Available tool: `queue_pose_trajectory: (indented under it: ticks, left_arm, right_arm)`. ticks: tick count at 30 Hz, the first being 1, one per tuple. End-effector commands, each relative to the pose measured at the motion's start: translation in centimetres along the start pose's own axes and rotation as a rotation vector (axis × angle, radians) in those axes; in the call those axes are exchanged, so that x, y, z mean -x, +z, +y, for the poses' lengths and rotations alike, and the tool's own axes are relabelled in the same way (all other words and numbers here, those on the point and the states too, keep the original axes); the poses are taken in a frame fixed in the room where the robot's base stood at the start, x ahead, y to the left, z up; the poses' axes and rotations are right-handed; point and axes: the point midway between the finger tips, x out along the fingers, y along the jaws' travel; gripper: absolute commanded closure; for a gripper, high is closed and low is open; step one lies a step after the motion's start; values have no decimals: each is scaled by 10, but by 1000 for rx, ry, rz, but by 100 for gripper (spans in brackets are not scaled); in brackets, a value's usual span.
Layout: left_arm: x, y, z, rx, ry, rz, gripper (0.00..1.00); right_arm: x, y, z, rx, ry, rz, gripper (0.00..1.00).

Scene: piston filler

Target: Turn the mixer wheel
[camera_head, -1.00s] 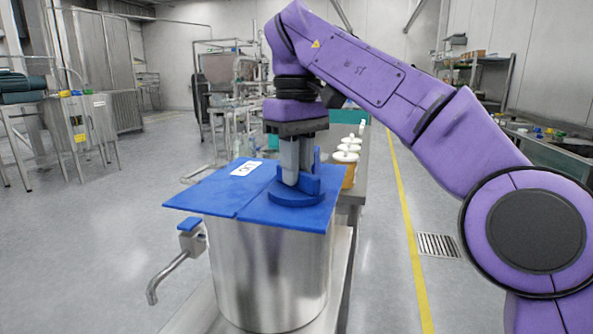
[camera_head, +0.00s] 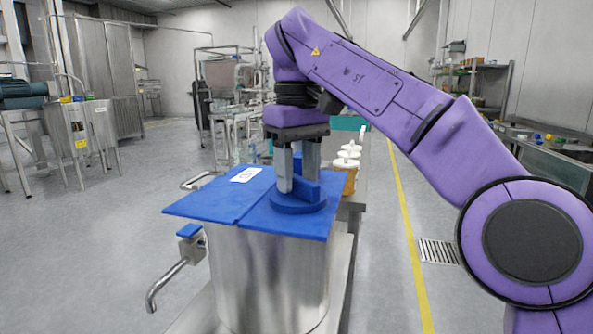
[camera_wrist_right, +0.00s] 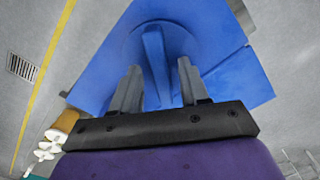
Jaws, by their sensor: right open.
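The blue mixer wheel (camera_head: 297,203) is a round disc with a raised straight grip bar across it. It sits on the blue lid (camera_head: 200,206) of a steel tank (camera_head: 268,280). My right gripper (camera_head: 299,188) points down over the wheel, its two grey fingers on either side of the bar. In the right wrist view the wheel's bar (camera_wrist_right: 155,60) rises between the open fingers (camera_wrist_right: 158,82), with gaps showing beside it. My left gripper is not in view.
A bent steel outlet pipe (camera_head: 166,282) with a blue-topped valve sticks out left of the tank. White-topped containers (camera_head: 347,165) stand on the bench behind it. Open floor lies left, and a yellow line (camera_head: 407,230) runs along the floor to the right.

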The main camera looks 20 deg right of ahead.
Motion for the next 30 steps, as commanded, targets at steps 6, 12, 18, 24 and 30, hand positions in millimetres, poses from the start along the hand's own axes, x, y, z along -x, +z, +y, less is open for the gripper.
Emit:
queue_pose_trajectory:
  ticks: [6, 12, 18, 24, 30]
  left_arm:
    - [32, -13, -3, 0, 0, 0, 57]
    - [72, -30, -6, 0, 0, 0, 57]
    - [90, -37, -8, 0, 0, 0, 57]
    - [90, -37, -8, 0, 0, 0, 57]
    - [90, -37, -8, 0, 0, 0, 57]
  right_arm:
    - [39, 0, 0, -1, 1, 1, 55]
    - [85, -1, 0, -1, 2, 0, 55]
    - [105, -1, 0, 1, 1, 0, 55]
    - [106, -1, 0, 1, 0, 0, 55]
    - [105, -1, 0, 1, 0, 0, 55]
